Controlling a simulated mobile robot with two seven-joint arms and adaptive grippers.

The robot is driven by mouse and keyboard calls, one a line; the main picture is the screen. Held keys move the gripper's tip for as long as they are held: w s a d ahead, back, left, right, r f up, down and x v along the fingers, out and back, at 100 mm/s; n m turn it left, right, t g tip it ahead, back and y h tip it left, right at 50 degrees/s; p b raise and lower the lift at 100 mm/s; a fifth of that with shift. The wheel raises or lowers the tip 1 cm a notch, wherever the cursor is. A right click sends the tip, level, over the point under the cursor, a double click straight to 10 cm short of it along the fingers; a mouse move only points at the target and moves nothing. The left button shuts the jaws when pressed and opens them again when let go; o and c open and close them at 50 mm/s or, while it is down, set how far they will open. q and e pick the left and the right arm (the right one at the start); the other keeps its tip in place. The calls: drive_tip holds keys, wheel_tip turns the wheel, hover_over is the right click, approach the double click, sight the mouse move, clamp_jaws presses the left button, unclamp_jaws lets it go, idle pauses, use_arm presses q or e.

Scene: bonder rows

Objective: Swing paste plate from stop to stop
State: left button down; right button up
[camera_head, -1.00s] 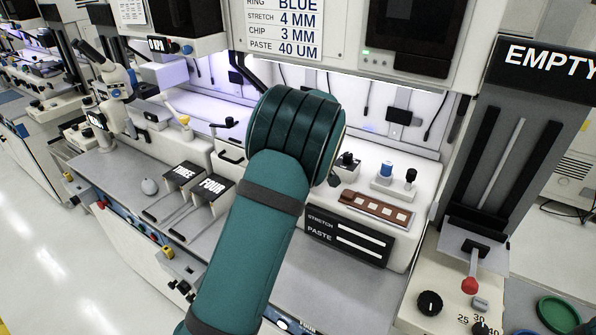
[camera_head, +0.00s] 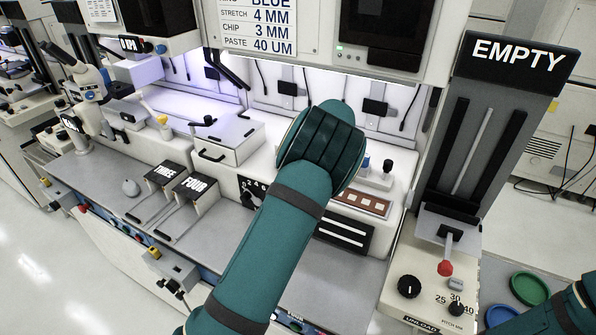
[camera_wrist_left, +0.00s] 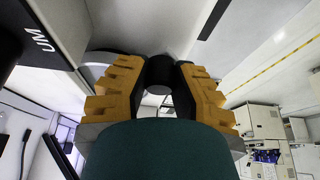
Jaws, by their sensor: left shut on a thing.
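My left arm (camera_head: 270,235) reaches over the bench in the head view, and its wrist hides the left gripper and whatever is at it there. In the left wrist view my left gripper (camera_wrist_left: 160,80) has its notched tan fingers closed on a black round knob (camera_wrist_left: 160,70). A pale curved edge (camera_wrist_left: 98,62) shows just behind the left finger; I cannot tell whether it is the paste plate. My right gripper is out of view.
A white box with a black handle (camera_head: 228,140) stands left of my wrist. A brown strip with pale squares (camera_head: 360,203) lies to the right. A red-knobbed lever (camera_head: 445,268) stands below the EMPTY sign (camera_head: 520,57). Levers marked THREE and FOUR (camera_head: 190,188) are at the left.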

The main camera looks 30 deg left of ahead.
use_arm(q)
drive_tip(key=shift+a, duration=0.1)
drive_tip(key=c, duration=0.7)
unclamp_jaws()
drive_tip(key=shift+w+a, duration=0.1)
drive_tip(key=v, duration=1.2)
drive_tip(key=shift+f, duration=0.1)
